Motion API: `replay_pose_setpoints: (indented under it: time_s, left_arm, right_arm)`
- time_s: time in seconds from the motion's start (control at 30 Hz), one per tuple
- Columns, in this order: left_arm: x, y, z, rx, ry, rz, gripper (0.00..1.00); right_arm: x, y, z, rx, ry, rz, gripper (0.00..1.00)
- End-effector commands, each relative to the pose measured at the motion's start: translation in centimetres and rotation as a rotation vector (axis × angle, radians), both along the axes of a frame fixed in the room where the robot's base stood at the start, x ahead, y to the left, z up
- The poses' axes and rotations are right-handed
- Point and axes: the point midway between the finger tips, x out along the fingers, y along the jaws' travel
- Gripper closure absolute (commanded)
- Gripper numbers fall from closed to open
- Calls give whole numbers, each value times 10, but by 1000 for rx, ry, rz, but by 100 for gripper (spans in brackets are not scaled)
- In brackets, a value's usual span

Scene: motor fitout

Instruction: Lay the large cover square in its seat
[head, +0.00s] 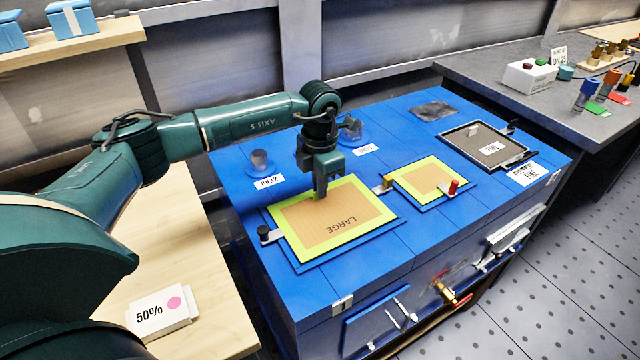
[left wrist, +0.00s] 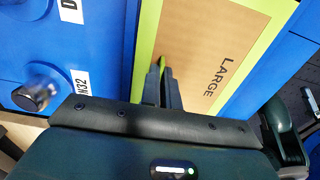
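The large cover (head: 306,222) is a tan panel with a yellow-green border and the word LARGE. It lies over a blue raised frame (head: 388,227) on the blue bench top, roughly flat and in line with it. A narrow blue margin shows around it. My left gripper (head: 320,193) reaches down onto the cover near its back edge. In the left wrist view its fingers (left wrist: 162,85) are close together, with a bit of green between the tips, and look shut on the cover (left wrist: 215,45). Whether the cover's underside touches the seat is hidden. My right gripper is out of view.
A black-knobbed latch (head: 266,236) stands at the cover's left edge and a brass one (head: 385,183) at its right. A smaller yellow-bordered cover (head: 428,179) lies to the right. Two round fittings (head: 260,163) (head: 352,131) stand behind. A framed FINE panel (head: 488,145) lies farther right.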

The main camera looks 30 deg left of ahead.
Motion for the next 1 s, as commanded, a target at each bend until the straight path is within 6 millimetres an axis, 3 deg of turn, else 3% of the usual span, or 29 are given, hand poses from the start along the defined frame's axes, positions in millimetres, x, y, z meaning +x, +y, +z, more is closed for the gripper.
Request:
replay_pose_setpoints:
  time_s: [0.8,1.0]
  left_arm:
    - [0,0,-4,0,0,0,100]
    - [0,0,-4,0,0,0,80]
  right_arm:
    - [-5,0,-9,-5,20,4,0]
    - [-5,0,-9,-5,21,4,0]
